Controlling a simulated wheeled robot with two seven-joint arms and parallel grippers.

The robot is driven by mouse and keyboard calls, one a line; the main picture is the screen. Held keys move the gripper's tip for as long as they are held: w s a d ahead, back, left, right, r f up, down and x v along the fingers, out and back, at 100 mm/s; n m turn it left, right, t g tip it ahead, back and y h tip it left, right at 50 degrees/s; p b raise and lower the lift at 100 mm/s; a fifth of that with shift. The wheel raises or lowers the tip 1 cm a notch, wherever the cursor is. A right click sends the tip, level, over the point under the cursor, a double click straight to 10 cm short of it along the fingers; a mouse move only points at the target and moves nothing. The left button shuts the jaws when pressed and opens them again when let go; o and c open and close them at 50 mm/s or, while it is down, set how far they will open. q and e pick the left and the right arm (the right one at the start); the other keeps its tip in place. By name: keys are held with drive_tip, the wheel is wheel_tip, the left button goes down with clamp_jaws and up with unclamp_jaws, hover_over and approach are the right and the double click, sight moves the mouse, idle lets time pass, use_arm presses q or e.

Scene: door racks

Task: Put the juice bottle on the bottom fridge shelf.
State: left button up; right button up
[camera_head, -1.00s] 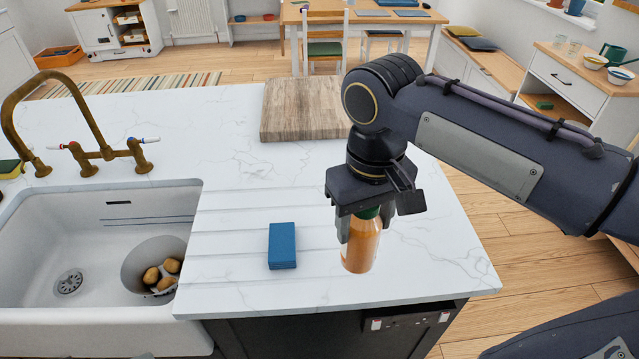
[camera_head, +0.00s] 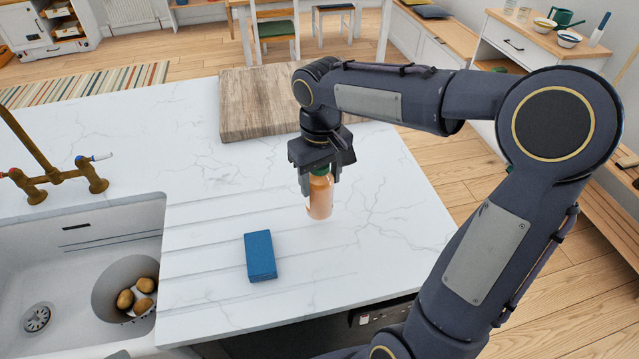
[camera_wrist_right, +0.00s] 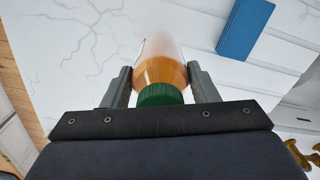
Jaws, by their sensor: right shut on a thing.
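The juice bottle (camera_head: 320,196) is orange with a green cap and stands upright in my right gripper (camera_head: 318,180), over the white marble counter. The right wrist view also shows the bottle (camera_wrist_right: 160,72) with its green cap between the two fingers of the right gripper (camera_wrist_right: 162,88), which is shut on it near the cap. I cannot tell whether the bottle's base touches the counter. The fridge and its bottom shelf are not in view. My left gripper is not in view.
A blue box-shaped block (camera_head: 260,256) lies on the counter (camera_head: 150,120) left of the bottle. A wooden board (camera_head: 255,105) lies behind it.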

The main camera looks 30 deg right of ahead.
drive_tip(key=shift+w+d+f, duration=0.2)
drive_tip(key=shift+w+f, duration=0.2)
drive_tip(key=shift+f, duration=0.1)
drive_tip(key=shift+w+d+f, duration=0.2)
drive_tip(key=shift+w+f, duration=0.2)
drive_tip(key=shift+f, duration=0.1)
drive_tip(key=shift+w+d+f, duration=0.1)
drive_tip(key=shift+w+f, duration=0.1)
drive_tip(key=shift+f, duration=1.65)
drive_tip(key=shift+f, duration=0.2)
drive_tip(key=o, duration=1.2)
drive_tip(key=shift+r, duration=0.15)
